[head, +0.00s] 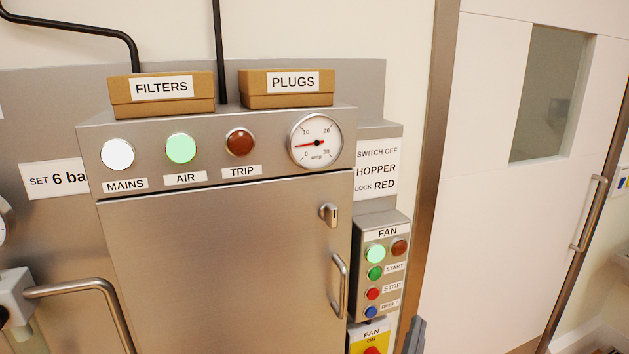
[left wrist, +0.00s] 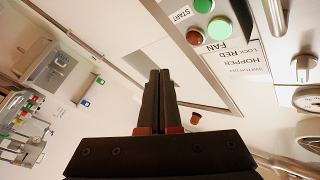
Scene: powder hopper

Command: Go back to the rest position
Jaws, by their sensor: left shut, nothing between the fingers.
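My left gripper (left wrist: 160,100) shows in the left wrist view, with its two dark fingers together and nothing between them. A dark grey tip (head: 415,336) at the bottom of the head view, just right of the fan controls, looks like part of it. The fan box (head: 382,265) has a lit pale green lamp, a dark red lamp, and green, red and blue buttons. In the left wrist view its green lamp (left wrist: 220,28) shows beyond the fingers, which look apart from it. My right gripper is not in view.
The steel cabinet (head: 220,260) has a closed door with a handle. Its MAINS lamp (head: 117,154) and AIR lamp (head: 180,148) are lit; the TRIP lamp (head: 240,142) is dark. FILTERS (head: 161,107) and PLUGS (head: 286,102) boxes sit on top. A white door (head: 490,200) is at right.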

